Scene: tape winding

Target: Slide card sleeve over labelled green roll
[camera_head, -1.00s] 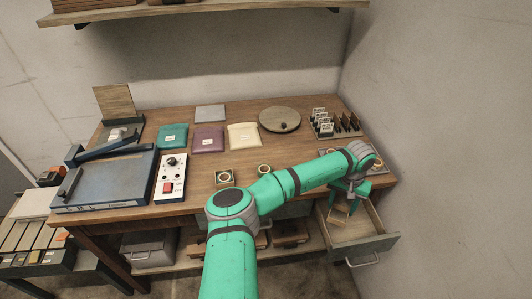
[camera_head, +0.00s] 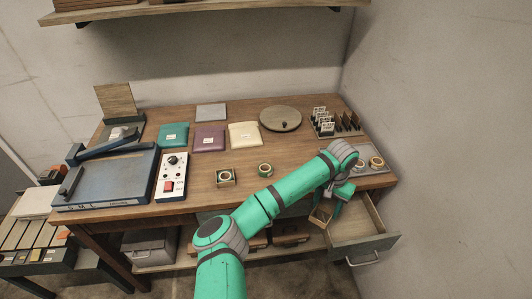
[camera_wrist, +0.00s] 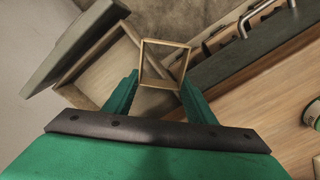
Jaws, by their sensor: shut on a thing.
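My gripper (camera_wrist: 160,92) is shut on an open square card sleeve (camera_wrist: 176,46), seen between its fingertips in the wrist view. In the head view the sleeve (camera_head: 320,215) hangs by the left side of the open drawer (camera_head: 377,213), below the bench top. A small roll with a green rim (camera_head: 265,170) lies on the bench front, left of my gripper and apart from it. To its left, another roll sits inside a square card sleeve (camera_head: 225,178). I cannot make out labels on either. Part of a green-rimmed roll (camera_wrist: 314,113) shows at the wrist view's right edge.
A tray (camera_head: 376,179) with rolls is at the bench's right end, near a rack of cards (camera_head: 337,124). A round board (camera_head: 280,119), coloured pouches (camera_head: 209,138) and a switch box (camera_head: 171,177) stand further left. Bench space around the bare roll is clear.

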